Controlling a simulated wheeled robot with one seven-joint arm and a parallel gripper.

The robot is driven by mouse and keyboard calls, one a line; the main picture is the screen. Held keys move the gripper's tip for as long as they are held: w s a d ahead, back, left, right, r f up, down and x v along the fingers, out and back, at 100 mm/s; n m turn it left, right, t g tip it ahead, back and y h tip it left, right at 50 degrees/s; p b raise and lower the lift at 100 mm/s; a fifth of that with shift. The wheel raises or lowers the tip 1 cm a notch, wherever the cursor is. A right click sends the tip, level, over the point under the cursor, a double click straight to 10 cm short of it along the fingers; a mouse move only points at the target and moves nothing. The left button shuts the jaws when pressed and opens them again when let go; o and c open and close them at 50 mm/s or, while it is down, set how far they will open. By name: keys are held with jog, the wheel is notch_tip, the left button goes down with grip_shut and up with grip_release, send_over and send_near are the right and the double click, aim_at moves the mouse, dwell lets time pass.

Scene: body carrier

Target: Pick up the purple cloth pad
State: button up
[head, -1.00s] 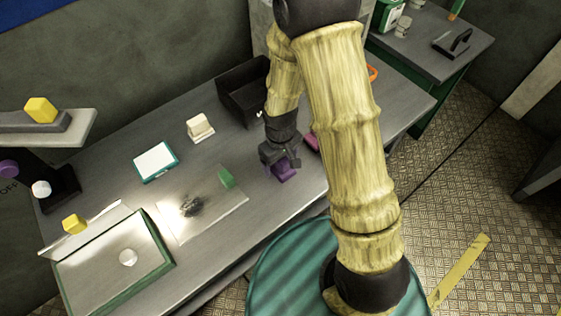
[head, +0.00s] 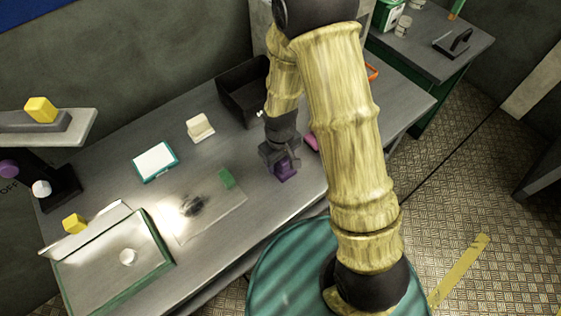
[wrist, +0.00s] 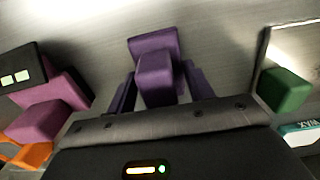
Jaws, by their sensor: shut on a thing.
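The purple cloth pad (head: 285,171) is a small dark purple block on the grey table, right of the sheet with the dark smudge. In the wrist view the purple pad (wrist: 155,75) sits between the two fingers, with a wider plate at its far end. My gripper (head: 281,163) points down at the pad and is shut on it. In the wrist view both fingers of my gripper (wrist: 160,88) flank the pad's sides. I cannot tell whether the pad still touches the table.
A green block (head: 226,178) rests on the smudged sheet (head: 215,205). A pink object (head: 312,142) lies close right of my gripper, partly behind my arm. A black open bin (head: 242,92) stands behind. A cream block (head: 200,127) and a white-topped teal item (head: 155,161) are left.

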jog(key=shift+r, duration=0.1)
notch_tip(320, 180, up, 10)
jog(key=shift+f, duration=0.1)
dwell(0.4)
dwell(0.4)
jog(key=o, duration=0.4)
jog(key=c, duration=0.5)
jog(key=shift+c, duration=0.2)
